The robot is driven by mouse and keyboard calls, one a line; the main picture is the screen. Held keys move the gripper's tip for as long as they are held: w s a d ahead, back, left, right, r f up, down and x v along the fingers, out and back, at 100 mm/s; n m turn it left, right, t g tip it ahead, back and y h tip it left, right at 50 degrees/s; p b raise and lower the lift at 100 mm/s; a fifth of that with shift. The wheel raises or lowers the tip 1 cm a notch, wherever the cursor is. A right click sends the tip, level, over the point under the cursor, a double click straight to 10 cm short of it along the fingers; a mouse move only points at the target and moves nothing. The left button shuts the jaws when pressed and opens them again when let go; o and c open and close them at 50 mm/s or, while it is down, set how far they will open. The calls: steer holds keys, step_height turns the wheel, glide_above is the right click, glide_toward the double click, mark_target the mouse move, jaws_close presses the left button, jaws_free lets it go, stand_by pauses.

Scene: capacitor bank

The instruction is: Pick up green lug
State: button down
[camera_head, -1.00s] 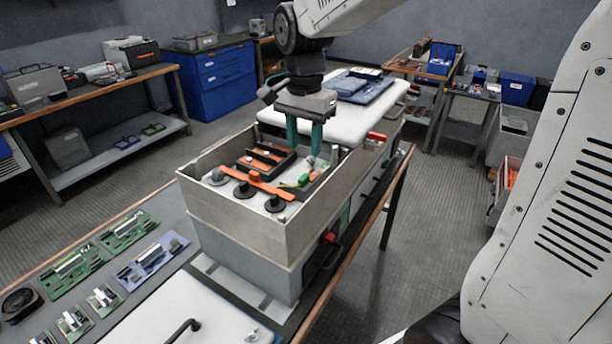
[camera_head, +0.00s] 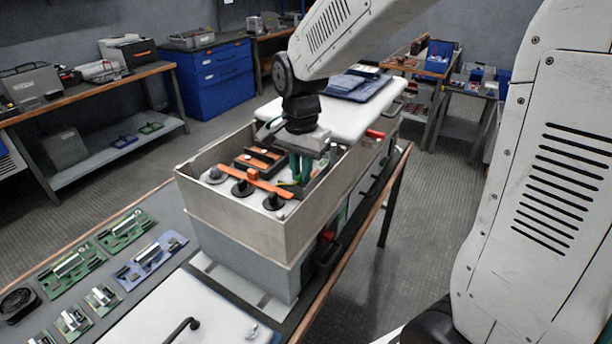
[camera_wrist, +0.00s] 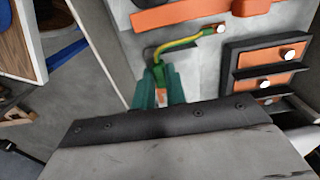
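The green lug (camera_wrist: 158,73) is at the end of a short green-and-yellow lead inside the open grey box (camera_head: 232,215). In the wrist view the lead curves from a bolt at upper right down to my gripper. My gripper (camera_head: 301,170) reaches down into the box at its right side. In the wrist view its two teal fingers (camera_wrist: 160,95) stand close on either side of the lug's end, with a copper-coloured piece between them. The fingers look shut on it. The fingertips are partly hidden by the gripper body in the wrist view.
An orange bar (camera_head: 253,181) crosses black round posts in the box, left of my gripper. A dark block with orange strips (camera_head: 259,158) sits behind it. The box walls stand close around my gripper. Circuit boards (camera_head: 127,229) lie on the bench at left.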

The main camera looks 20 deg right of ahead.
steer(key=shift+r, duration=0.15)
steer(key=shift+r, duration=0.65)
steer(key=shift+s+r, duration=0.2)
steer(key=shift+r, duration=0.9)
steer(key=s+r, duration=0.1)
steer(key=s, duration=1.4)
steer(key=w, duration=0.5)
steer(key=w+a+f, duration=0.1)
steer(key=w, duration=1)
steer(key=shift+w+a+f, duration=0.2)
steer(key=shift+a+f, duration=0.1)
steer(key=shift+f, duration=0.05)
steer(key=shift+w+f, duration=0.15)
steer(key=shift+w, duration=0.15)
steer(key=shift+f, duration=0.15)
steer(key=shift+f, duration=1.15)
steer(key=shift+s, duration=0.1)
